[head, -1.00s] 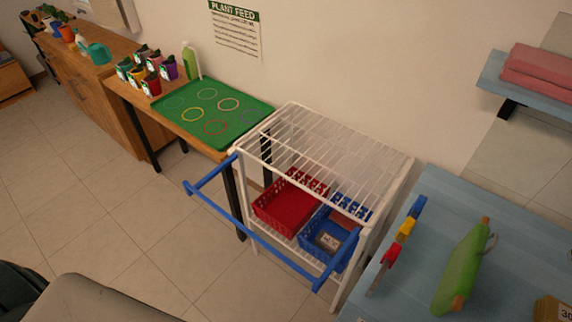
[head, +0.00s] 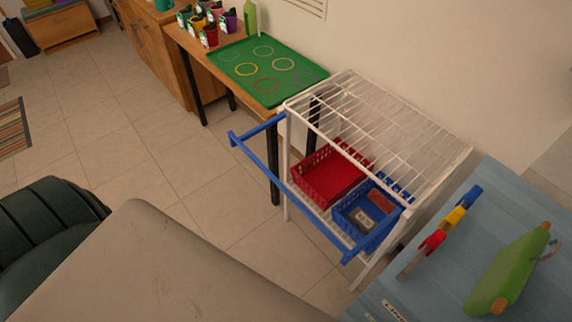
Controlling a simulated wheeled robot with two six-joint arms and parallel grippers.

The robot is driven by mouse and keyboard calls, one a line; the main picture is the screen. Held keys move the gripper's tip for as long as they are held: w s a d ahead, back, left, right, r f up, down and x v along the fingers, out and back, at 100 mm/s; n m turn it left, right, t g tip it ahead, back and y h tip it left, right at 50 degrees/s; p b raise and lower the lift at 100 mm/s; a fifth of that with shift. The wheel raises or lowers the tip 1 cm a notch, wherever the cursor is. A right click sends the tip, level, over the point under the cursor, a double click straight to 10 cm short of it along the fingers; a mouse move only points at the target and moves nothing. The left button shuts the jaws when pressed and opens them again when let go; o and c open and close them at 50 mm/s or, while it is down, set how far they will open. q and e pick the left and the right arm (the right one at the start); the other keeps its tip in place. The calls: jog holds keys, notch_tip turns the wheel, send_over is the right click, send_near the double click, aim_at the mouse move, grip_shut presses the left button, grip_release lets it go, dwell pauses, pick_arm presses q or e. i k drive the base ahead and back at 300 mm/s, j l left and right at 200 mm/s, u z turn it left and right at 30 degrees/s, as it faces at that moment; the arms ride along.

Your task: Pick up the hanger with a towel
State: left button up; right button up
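The wooden hanger with a green towel (head: 510,270) over it lies on the light-blue table (head: 415,290) at the lower right of the head view. Its bare wooden ends stick out of the towel, and a thin metal hook shows on its right side. Nothing touches it from above. Neither of my grippers is in the view.
A white wire cart (head: 400,125) with a blue handle (head: 290,195) stands left of the table, holding a red basket (head: 330,178) and a blue basket (head: 365,215). A beige surface (head: 150,270) fills the lower left. Tiled floor (head: 110,140) is clear.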

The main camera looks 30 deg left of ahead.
aim_at(505, 280)
jog(key=j+u, duration=0.15)
jog(key=u, duration=0.7)
jog(key=z, duration=1.95)
